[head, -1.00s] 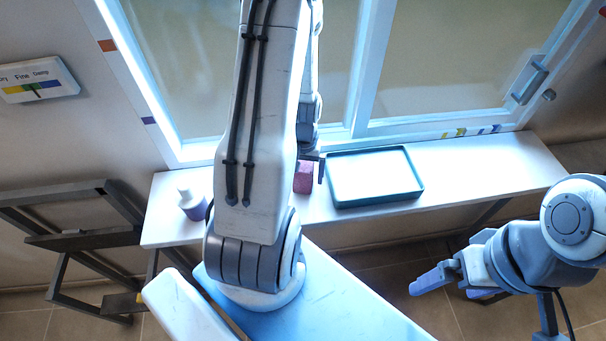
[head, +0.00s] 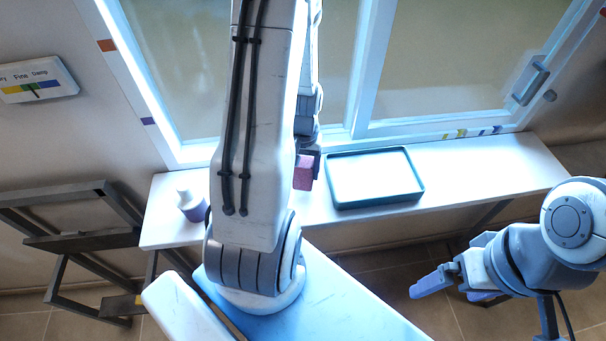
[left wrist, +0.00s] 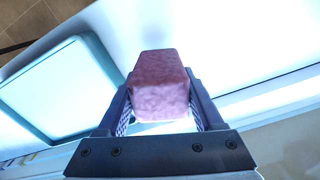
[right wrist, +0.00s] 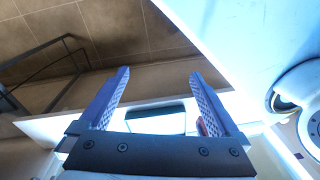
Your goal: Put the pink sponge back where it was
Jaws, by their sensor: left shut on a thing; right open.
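The pink sponge (head: 303,173) is a small pink block beside the left edge of the tray, partly hidden by my left arm in the head view. In the left wrist view the sponge (left wrist: 161,84) sits between the fingers of my left gripper (left wrist: 161,105), which is shut on it. In the head view my left gripper (head: 314,163) is mostly hidden by my arm. A teal-rimmed tray with a white inside (head: 422,190) lies on the white shelf (head: 480,160). My right gripper (head: 452,290) is open and empty, well right of the shelf's middle; it shows in the right wrist view (right wrist: 160,90).
A window (head: 360,90) rises behind the shelf. A dark folded frame (head: 75,240) stands on the floor at left. The shelf right of the tray is clear.

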